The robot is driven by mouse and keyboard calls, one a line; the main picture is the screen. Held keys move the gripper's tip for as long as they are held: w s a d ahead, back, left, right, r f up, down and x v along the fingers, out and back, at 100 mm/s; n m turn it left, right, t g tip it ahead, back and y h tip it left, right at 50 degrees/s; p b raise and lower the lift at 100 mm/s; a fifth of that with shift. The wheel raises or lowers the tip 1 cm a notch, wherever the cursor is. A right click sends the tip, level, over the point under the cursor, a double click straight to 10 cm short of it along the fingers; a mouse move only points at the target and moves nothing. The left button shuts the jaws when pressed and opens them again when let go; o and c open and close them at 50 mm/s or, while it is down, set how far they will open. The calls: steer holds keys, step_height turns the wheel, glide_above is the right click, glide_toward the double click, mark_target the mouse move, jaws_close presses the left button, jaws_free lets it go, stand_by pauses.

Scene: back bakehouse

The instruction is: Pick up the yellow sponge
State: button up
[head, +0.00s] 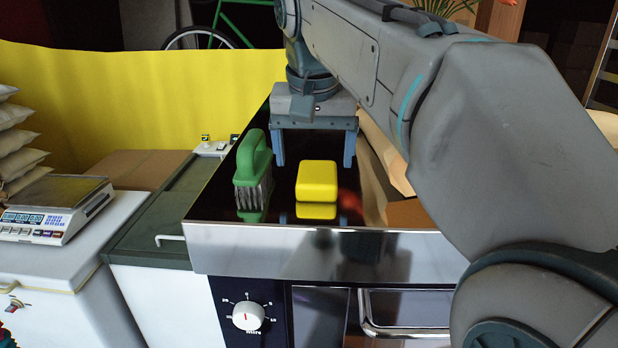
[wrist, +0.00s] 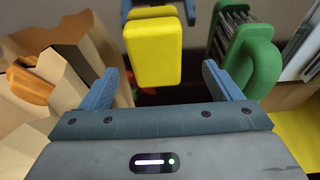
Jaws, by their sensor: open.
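The yellow sponge (head: 317,176) lies on the glossy dark top of the oven, near its front edge. In the wrist view the sponge (wrist: 153,50) shows ahead of my gripper, between the lines of the two fingers. My gripper (head: 314,162) is open and empty, with its blue fingers pointing down just behind the sponge in the head view. In the wrist view my gripper (wrist: 166,80) has its fingers wide apart. I cannot tell the exact height gap to the sponge.
A green-handled brush (head: 252,160) stands left of the sponge, close to one finger in the wrist view (wrist: 250,58). Paper bags with bread (wrist: 62,85) are on the other side. A scale (head: 55,205) stands far left. The oven's front edge (head: 310,240) is near the sponge.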

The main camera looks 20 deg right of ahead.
mark_target(317, 172)
steer(key=x, duration=0.4)
steer(key=shift+d+f, duration=0.2)
steer(key=shift+d, duration=0.05)
steer(key=c, duration=1.1)
steer(key=shift+o, duration=0.2)
step_height(317, 172, up, 10)
steer(key=p, duration=0.1)
steer(key=shift+o, duration=0.3)
